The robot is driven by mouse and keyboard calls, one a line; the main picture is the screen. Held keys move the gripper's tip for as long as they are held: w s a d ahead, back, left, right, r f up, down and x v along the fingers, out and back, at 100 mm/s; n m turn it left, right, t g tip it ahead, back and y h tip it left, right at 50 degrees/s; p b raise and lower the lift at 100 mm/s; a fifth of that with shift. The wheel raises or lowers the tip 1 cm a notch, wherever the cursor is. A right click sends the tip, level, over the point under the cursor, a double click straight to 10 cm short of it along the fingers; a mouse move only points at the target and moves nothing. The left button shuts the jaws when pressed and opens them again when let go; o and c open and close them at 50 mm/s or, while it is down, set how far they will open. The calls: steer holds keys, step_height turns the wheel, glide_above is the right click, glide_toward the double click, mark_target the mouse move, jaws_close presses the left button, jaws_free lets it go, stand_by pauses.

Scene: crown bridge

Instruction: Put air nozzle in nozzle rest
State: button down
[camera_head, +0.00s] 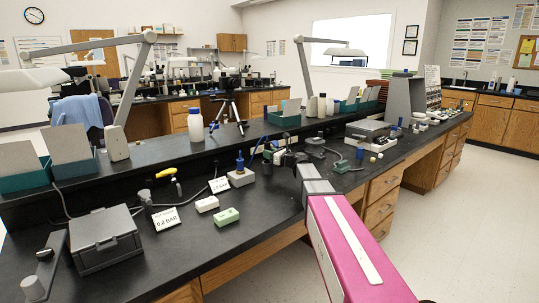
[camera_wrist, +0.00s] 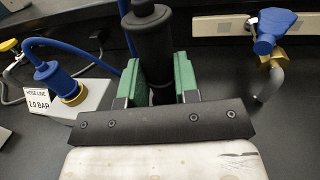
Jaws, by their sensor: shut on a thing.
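My gripper (camera_wrist: 160,85) has green finger pads and is shut on a black cylindrical piece, which looks like the air nozzle (camera_wrist: 152,45). It stands roughly upright between the pads in the wrist view, its lower end hidden by the gripper's front bar. A blue hose (camera_wrist: 129,28) runs close by its left side. In the head view my gripper (camera_head: 283,155) is over the right half of the near bench, and the nozzle is too small there to make out clearly. I cannot pick out the nozzle rest with certainty in either view.
A pale block (camera_wrist: 88,98) with a blue, brass-ringed fitting and a 2.0 BAR sign stands left of my gripper. A blue valve (camera_wrist: 270,32) on a grey pipe is at right. A grey metal box (camera_head: 105,238), white block (camera_head: 207,204) and green block (camera_head: 227,216) lie farther left.

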steer(key=shift+f, duration=0.55)
steer(key=c, duration=0.9)
jaws_free()
steer(key=shift+o, duration=0.2)
steer(key=shift+r, duration=0.5)
steer(key=v, duration=1.2)
steer(key=shift+r, duration=0.1)
